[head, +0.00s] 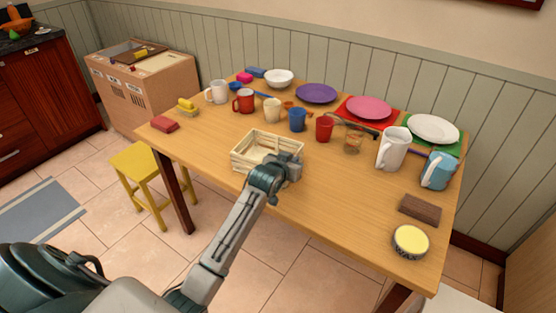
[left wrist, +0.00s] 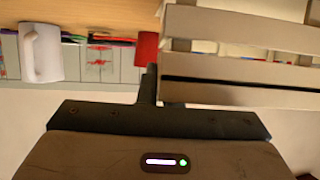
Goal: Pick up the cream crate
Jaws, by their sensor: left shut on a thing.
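The cream crate (head: 257,144) is a slatted open box near the front edge of the wooden table. My left gripper (head: 285,163) is at the crate's right end and is shut on its wall. In the left wrist view the crate's slats (left wrist: 245,62) fill the upper right, and a dark finger of my left gripper (left wrist: 151,85) lies against them. The crate looks roughly level. I cannot tell whether its bottom touches the table. The right gripper is not in view.
Behind the crate stand a red mug (head: 243,101), a cream mug (head: 272,110), a blue cup (head: 297,119) and a red cup (head: 324,127). A white pitcher (head: 393,148) and a brown block (head: 420,208) are to the right. The table (head: 340,210) is clear right of the crate.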

